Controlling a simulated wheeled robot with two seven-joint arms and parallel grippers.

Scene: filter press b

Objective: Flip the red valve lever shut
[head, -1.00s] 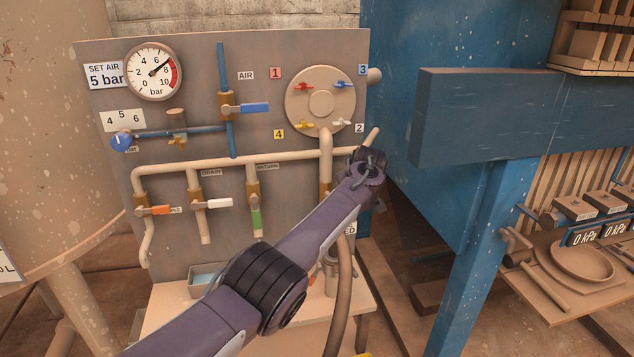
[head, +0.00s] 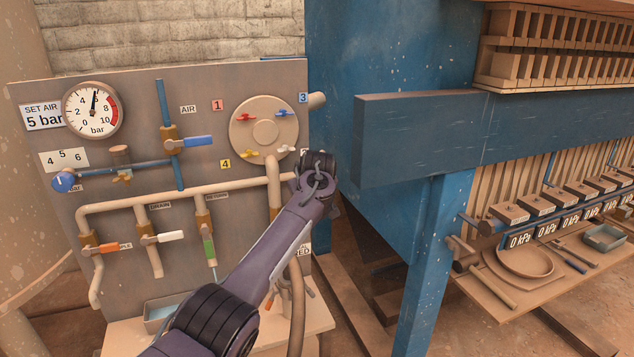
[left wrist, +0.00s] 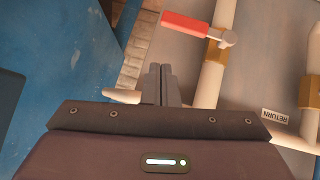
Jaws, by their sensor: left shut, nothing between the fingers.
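The red valve lever (left wrist: 185,24) shows in the left wrist view, joined to a pale hub on a vertical pipe. Its handle lies roughly across that pipe. In the head view this lever is hidden behind my left arm. My left gripper (left wrist: 161,70) has its fingers shut together and empty. In the left wrist picture the fingertips are below and left of the handle, with a visible gap in the picture; the depth between them is unclear. In the head view my left wrist is in front of the panel's right edge and hides the fingers. My right gripper is not in view.
The grey panel (head: 50,255) carries a pressure gauge (head: 94,110), a blue-handled valve (head: 197,141), and orange (head: 100,248), white (head: 170,237) and green (head: 209,249) handles. A round manifold (head: 265,132) has small coloured taps. The blue press beam (head: 420,135) stands close on the right.

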